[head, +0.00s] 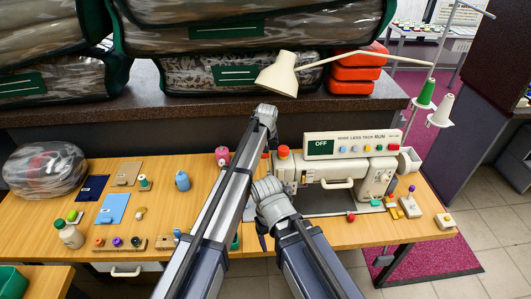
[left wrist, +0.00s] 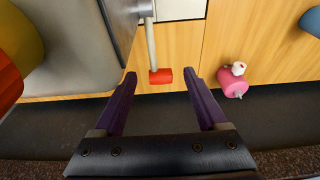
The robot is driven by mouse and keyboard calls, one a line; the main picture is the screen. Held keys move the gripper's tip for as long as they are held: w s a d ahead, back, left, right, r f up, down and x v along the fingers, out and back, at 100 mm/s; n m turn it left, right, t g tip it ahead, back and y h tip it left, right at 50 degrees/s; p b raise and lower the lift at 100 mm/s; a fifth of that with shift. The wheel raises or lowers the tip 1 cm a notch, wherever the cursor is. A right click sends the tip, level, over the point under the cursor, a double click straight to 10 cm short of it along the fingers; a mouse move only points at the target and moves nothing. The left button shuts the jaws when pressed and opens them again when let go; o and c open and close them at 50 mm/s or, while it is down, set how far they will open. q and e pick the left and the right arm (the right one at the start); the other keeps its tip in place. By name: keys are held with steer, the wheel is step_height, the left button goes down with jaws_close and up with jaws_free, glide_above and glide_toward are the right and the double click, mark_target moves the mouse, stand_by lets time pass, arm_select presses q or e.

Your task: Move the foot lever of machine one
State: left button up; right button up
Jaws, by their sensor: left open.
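The sewing machine (head: 340,172) with an OFF panel (head: 320,147) stands on the wooden table; its grey body (left wrist: 75,45) fills the upper left of the left wrist view. A lever with a pale rod and red tip (left wrist: 160,76) shows there beside the machine. My left gripper (left wrist: 162,82) is open, its purple fingertips on either side of the red tip, with gaps on both sides. In the head view, the left arm's end (head: 267,113) is at the machine's back left. My right gripper (head: 270,200) is in front of the machine's left end; its jaws are not clear.
A lamp (head: 279,76) and bagged comforters (head: 240,72) are on the dark counter behind. Small sewing items and a clear bag (head: 45,169) lie on the table's left.

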arm_select(q)
steer(key=p+v, duration=0.5)
steer(key=v, duration=0.1)
steer(key=shift+r, duration=0.2)
steer(key=shift+s+f, duration=0.1)
steer(key=shift+c, duration=0.3)
